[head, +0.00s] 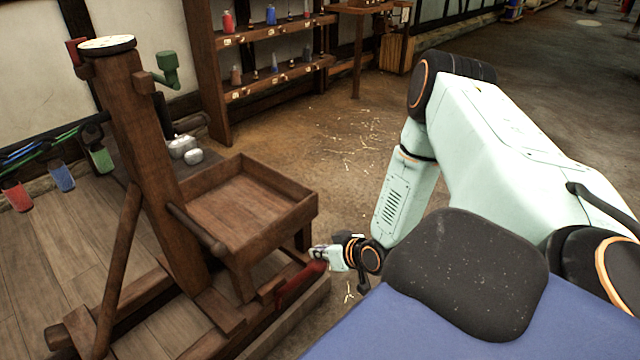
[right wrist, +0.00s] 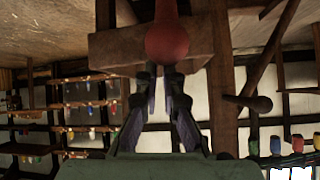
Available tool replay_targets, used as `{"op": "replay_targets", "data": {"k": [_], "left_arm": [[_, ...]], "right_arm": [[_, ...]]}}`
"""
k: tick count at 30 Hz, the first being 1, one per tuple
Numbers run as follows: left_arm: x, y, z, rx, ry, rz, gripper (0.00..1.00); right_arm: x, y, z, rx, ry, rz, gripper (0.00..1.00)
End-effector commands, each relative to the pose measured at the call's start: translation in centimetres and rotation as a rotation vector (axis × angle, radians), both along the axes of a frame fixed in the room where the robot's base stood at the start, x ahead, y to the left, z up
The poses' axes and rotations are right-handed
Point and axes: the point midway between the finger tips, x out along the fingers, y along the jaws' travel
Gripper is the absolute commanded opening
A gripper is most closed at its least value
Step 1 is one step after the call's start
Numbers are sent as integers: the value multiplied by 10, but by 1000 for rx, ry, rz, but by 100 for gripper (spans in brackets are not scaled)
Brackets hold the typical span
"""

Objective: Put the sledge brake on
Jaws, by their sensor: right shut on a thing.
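The sledge brake shows as a red lever (head: 299,284) low on the near side of the wooden sledge (head: 200,345). It slants up toward the right to my right gripper (head: 320,254). In the right wrist view its rounded red end (right wrist: 167,42) sits at the fingertips of the right gripper (right wrist: 160,72), which is shut on it. The fingers hide part of the handle. The lower end of the lever meets the sledge's side, and its pivot is not clear. My left gripper is not in view.
A wooden post (head: 150,170) with a round top rises from the sledge, beside an open, empty wooden tray (head: 240,205). A diagonal brace (head: 120,270) leans on the post. Shelves (head: 270,50) with coloured items stand behind.

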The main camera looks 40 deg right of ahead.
Motion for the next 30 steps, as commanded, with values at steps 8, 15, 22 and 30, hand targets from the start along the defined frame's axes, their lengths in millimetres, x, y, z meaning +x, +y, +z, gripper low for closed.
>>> {"op": "replay_targets", "data": {"k": [8,15,22,30], "left_arm": [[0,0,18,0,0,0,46],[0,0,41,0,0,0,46],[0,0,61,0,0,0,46],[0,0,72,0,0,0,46]], "right_arm": [[23,0,28,-4,-10,-3,0],[-14,0,49,-2,-11,-5,0],[-44,1,67,-3,-14,-4,0],[-61,1,75,-6,-16,-1,0]]}}
